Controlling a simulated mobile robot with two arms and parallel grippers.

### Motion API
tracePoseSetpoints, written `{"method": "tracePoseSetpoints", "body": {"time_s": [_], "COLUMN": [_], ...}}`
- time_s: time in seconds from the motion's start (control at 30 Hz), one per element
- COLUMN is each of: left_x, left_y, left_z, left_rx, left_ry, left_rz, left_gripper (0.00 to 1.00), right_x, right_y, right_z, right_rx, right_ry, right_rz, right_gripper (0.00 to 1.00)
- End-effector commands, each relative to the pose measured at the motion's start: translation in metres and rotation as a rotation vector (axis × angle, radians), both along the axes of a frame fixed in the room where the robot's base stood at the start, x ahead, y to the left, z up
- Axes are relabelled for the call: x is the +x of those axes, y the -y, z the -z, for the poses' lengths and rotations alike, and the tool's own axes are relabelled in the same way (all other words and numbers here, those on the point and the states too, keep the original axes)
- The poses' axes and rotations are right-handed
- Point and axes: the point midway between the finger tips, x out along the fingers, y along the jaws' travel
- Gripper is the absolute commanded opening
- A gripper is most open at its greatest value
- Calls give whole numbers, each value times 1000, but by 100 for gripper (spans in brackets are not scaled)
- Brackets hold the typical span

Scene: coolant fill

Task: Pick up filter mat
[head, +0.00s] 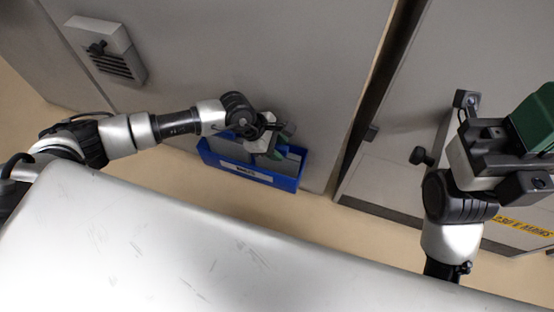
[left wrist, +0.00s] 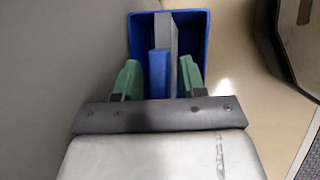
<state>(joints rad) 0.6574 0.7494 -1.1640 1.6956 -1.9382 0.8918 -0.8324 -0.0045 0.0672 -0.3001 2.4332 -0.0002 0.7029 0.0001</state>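A blue bin (head: 250,176) with a white label sits low against the grey cabinet front. In the left wrist view the bin (left wrist: 199,35) holds an upright grey slab (left wrist: 173,35) and a shorter blue slab (left wrist: 159,72) beside it. I cannot tell for certain which one is the filter mat. My left gripper (head: 270,144) is over the bin. Its green fingers (left wrist: 160,78) are apart, with the slabs showing between them and a gap at the left finger. My right gripper (head: 533,120) is raised at the right; its finger opening is not clear.
A pale vent housing (head: 106,48) with a dark knob and slots is on the cabinet at upper left. A dark gap separates two cabinets. A black knob (head: 421,156) stands out right of it. Beige floor (head: 330,222) lies free before the cabinets.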

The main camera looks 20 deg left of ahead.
Motion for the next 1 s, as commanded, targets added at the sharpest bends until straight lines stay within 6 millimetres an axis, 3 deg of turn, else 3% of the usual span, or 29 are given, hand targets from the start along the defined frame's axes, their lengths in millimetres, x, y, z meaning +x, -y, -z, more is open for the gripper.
{"method": "tracePoseSetpoints", "body": {"time_s": [0.03, 0.27, 0.77, 0.87, 1.0], "left_x": [0, 0, -2, -4, -3], "left_y": [0, 0, 0, -1, 0], "left_z": [0, 0, -5, -11, -36], "left_rx": [0, 0, 0, 1, 0], "left_ry": [0, 0, 0, 1, 4], "left_rz": [0, 0, 0, -1, 0], "left_gripper": [33, 0, 0, 0, 0], "right_x": [0, 0, -1, -1, -2], "right_y": [0, 0, 0, 1, 2], "right_z": [0, 0, -5, -1, 7], "right_rx": [0, 0, 2, 4, 5], "right_ry": [0, 0, 2, -25, -75], "right_rz": [0, 0, -1, -1, -3], "right_gripper": [0, 0, 0, 0, 0]}}
